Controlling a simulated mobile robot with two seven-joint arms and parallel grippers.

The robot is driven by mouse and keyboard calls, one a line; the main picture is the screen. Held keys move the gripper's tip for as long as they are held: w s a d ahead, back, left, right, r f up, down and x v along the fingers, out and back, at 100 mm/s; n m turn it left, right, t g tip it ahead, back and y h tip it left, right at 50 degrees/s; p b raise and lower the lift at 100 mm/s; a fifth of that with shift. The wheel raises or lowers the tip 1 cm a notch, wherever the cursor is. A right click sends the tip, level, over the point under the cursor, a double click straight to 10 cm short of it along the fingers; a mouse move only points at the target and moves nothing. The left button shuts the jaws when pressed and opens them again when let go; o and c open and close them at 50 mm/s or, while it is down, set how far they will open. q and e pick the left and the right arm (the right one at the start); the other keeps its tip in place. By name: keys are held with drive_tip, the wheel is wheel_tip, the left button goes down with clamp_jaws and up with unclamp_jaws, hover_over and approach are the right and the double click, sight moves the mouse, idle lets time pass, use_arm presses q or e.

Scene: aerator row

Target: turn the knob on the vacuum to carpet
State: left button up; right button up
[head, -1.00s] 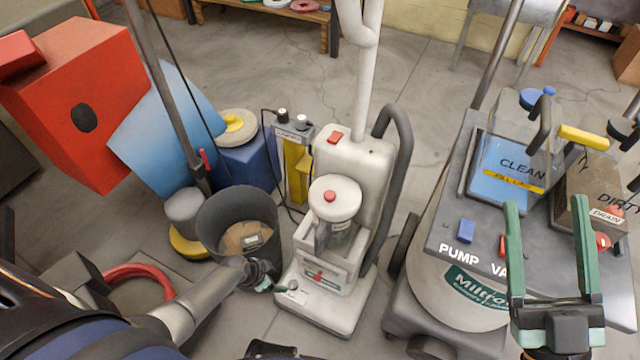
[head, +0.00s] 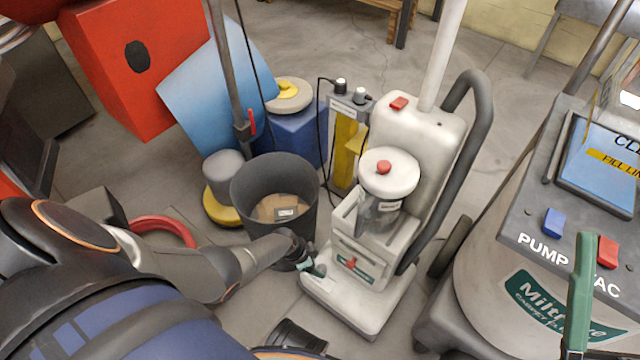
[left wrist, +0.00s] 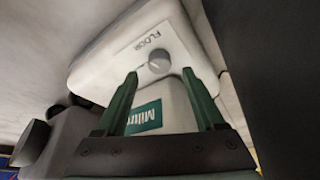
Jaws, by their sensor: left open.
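The white upright vacuum (head: 400,195) stands in the middle of the head view, with a clear canister and a red button on its lid. Its low floor head (head: 350,305) sticks out at the front. In the left wrist view the floor head (left wrist: 105,60) bears a label reading FLOOR and a grey round knob (left wrist: 159,63). My left gripper (left wrist: 159,76) is open, its two green fingers apart, with the knob between their tips in the picture; I cannot tell whether they touch it. In the head view my left gripper (head: 316,268) is at the floor head's left side and the knob is hidden.
A dark bin (head: 275,190) stands close beside my left forearm. A large grey machine (head: 490,290) marked PUMP and VAC stands right of the vacuum. My right gripper (head: 580,295) shows only one green finger at the lower right. Bare floor (head: 490,60) lies behind.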

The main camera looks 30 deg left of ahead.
sight(321, 268)
use_arm(q)
drive_tip(key=shift+b+x, duration=1.35)
drive_tip(key=shift+x, duration=0.55)
use_arm(e)
drive_tip(key=shift+w+a+f, duration=0.1)
drive_tip(key=shift+a+f, duration=0.05)
drive_tip(key=shift+f, duration=0.9)
drive_tip(key=shift+a+f, duration=0.1)
drive_tip(key=shift+f, duration=0.9)
use_arm(q)
drive_tip(key=shift+c, duration=0.2)
clamp_jaws()
